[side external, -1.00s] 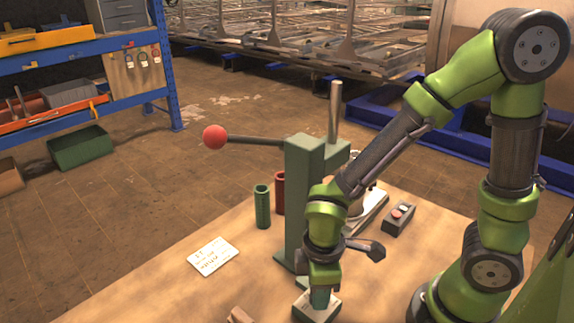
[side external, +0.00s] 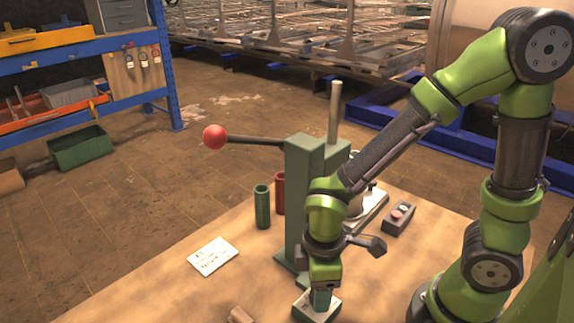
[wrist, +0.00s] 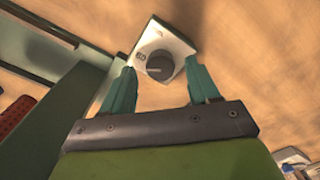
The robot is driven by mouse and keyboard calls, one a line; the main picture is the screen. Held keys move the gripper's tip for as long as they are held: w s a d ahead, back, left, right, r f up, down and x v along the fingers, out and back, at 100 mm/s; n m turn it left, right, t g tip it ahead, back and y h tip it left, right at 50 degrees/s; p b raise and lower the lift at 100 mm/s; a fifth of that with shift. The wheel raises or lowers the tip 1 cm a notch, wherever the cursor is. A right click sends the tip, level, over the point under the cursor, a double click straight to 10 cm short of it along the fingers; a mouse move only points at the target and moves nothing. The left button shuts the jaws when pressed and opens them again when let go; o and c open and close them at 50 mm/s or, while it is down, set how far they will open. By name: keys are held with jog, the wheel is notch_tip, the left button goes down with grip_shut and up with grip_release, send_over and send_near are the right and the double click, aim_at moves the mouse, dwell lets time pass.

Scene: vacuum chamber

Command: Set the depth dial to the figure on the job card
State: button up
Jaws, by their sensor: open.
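The depth dial (wrist: 159,65) is a dark round knob on a pale square plate (wrist: 172,40). Dark marks beside the knob are too blurred to read surely. My gripper (wrist: 163,82) is open, its two teal fingers spread on either side of the knob in the wrist view; whether they touch it I cannot tell.
The green press (side external: 298,195) stands close behind my gripper, with a red-balled lever (side external: 215,137) reaching left. A green cup (side external: 262,207) and a red cup (side external: 280,190) stand beside it. A switch box (side external: 399,219) is at right.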

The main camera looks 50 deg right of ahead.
notch_tip(320, 180, up, 16)
dwell(0.3)
jog(key=w+d+r+m+t+y, duration=0.1)
jog(key=d+r+m+t+y, duration=0.1)
jog(key=d+m+t, duration=0.5)
jog(key=d+m, duration=0.3)
jog(key=m, duration=0.2)
jog(key=shift+r+m, duration=0.35)
jog(key=shift+m, duration=0.05)
